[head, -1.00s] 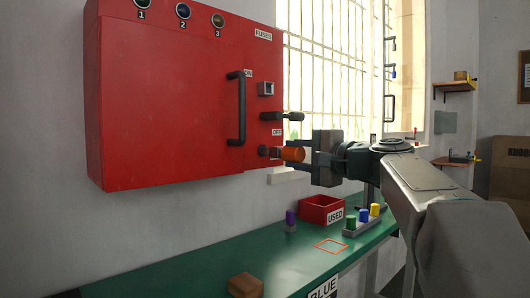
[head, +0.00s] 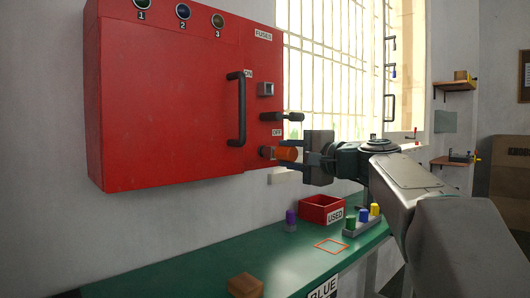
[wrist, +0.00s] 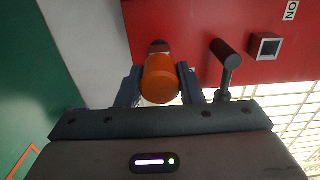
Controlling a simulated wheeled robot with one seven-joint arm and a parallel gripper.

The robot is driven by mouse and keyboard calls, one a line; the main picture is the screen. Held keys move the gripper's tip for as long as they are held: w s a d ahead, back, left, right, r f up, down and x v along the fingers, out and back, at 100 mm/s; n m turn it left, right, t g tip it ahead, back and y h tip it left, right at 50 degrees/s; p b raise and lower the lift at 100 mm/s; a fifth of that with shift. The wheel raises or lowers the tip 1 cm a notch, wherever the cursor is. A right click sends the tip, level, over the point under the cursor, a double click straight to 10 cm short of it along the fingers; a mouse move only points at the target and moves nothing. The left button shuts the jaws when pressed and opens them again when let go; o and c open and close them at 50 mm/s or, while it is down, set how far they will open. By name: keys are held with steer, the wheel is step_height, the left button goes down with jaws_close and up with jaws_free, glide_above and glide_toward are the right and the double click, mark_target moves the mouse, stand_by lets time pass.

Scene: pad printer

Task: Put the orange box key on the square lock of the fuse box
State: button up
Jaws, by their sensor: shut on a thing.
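The red fuse box (head: 170,95) hangs on the wall at the left in the head view.
The black lever (head: 288,117) sticks out right above the key, and a black door handle (head: 237,108) stands to its left. Below, the green bench (head: 190,273) holds a red USED bin (head: 312,211), coloured fuses and a wooden block (head: 245,285).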

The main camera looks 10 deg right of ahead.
steer(key=shift+w+a, duration=0.35)
steer(key=shift+w, duration=0.15)
steer(key=o, duration=1.2)
steer(key=shift+o, duration=0.2)
steer(key=shift+b+v, duration=1)
steer(key=shift+v, duration=2.1)
